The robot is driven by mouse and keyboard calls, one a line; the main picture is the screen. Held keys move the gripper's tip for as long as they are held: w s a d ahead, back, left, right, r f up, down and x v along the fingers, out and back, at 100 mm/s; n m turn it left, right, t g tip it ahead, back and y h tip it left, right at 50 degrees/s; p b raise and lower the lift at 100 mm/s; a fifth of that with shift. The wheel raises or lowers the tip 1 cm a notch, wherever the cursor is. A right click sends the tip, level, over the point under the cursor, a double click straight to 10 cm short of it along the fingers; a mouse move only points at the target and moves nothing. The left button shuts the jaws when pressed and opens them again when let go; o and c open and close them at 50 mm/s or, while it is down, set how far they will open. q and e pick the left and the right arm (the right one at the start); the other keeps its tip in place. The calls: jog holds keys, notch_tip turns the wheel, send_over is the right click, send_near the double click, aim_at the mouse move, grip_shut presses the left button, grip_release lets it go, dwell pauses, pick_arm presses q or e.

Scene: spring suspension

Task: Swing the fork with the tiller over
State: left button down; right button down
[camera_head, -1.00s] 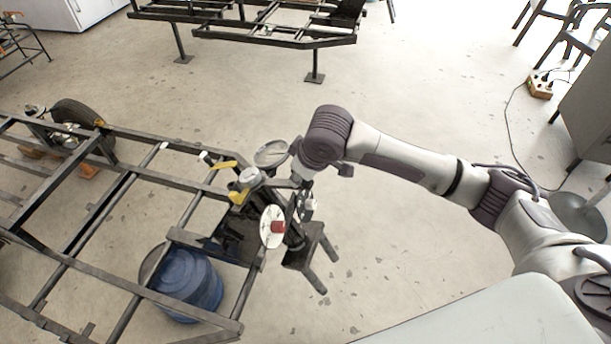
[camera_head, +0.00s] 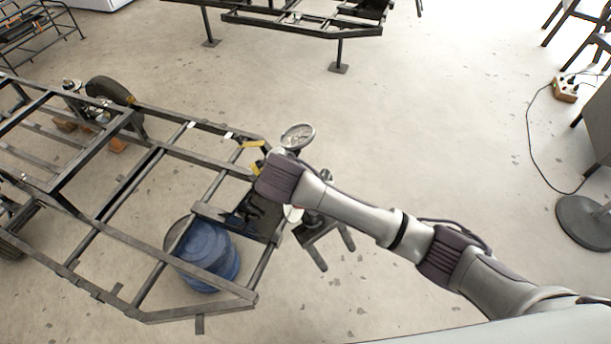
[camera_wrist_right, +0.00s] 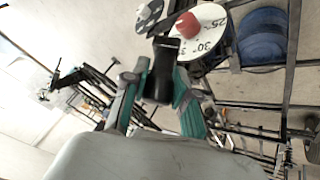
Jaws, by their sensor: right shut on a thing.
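My right gripper (camera_wrist_right: 160,78) has teal fingers, shut on a black, rounded bar end (camera_wrist_right: 162,68) that looks like the tiller's handle. In the head view my right wrist hides this grip at the frame's corner. A dark two-pronged piece (camera_head: 328,245), possibly the fork, sticks out just right of the wrist. A white dial (camera_wrist_right: 207,40) marked 25° and 30°, with a red knob (camera_wrist_right: 187,25), lies just beyond the fingers. In the head view only a sliver of the dial shows below the wrist. My left gripper is not in view.
A black chassis frame (camera_head: 205,312) fills the left, with a blue drum (camera_head: 208,255) inside its near corner. A round metal disc (camera_head: 298,135) stands behind my wrist, beside yellow parts (camera_head: 257,166). Another frame (camera_head: 300,28) stands at the back. Open floor (camera_head: 450,130) lies right.

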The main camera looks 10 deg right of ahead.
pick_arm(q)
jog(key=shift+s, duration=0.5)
pick_arm(e)
jog(key=c, duration=0.9)
grip_release()
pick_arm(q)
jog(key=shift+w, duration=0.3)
pick_arm(e)
jog(key=v, duration=1.2)
jog(key=shift+s+a+f, duration=0.1)
